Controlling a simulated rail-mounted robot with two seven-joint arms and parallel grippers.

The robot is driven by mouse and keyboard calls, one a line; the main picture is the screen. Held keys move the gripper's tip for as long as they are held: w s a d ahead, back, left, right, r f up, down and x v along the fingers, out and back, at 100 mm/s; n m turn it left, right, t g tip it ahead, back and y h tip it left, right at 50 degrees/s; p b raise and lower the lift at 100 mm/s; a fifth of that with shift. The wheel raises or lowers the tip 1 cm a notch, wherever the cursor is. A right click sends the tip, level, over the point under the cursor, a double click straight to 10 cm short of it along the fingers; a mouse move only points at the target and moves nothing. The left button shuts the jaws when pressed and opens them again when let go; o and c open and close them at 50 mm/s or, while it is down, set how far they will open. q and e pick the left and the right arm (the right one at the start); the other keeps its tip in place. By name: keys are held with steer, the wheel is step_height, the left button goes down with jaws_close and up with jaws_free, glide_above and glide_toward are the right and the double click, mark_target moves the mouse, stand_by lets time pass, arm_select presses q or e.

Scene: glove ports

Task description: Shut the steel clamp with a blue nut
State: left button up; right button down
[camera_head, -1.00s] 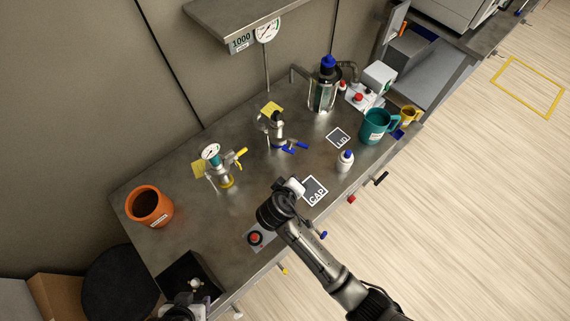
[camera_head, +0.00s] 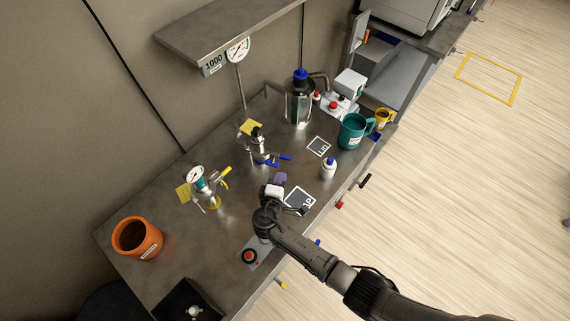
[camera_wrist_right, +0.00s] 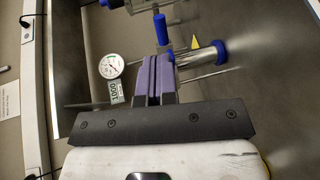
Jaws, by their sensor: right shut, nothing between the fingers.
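A small steel fitting (camera_head: 258,150) with blue parts stands on the bench in the head view. The clamp is not clear as a separate part there, and I cannot tell whether it is open. In the right wrist view a steel tube with blue ends (camera_wrist_right: 200,57) and a blue handle (camera_wrist_right: 162,30) show just beyond my fingers. My right gripper (camera_head: 280,178) is shut and empty, its purple fingertips (camera_wrist_right: 155,78) together, apart from the fitting and on its near side. My left gripper is not in view.
A similar yellow-handled fitting (camera_head: 208,188) stands to the left. An orange pot (camera_head: 137,238) is at the left end. A shelf (camera_head: 225,35) overhangs the back.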

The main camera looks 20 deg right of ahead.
mark_target(287, 159)
steer(key=x, duration=0.6)
steer(key=shift+w+d+f, duration=0.1)
steer(key=shift+w+d, duration=0.05)
steer(key=shift+d, duration=0.15)
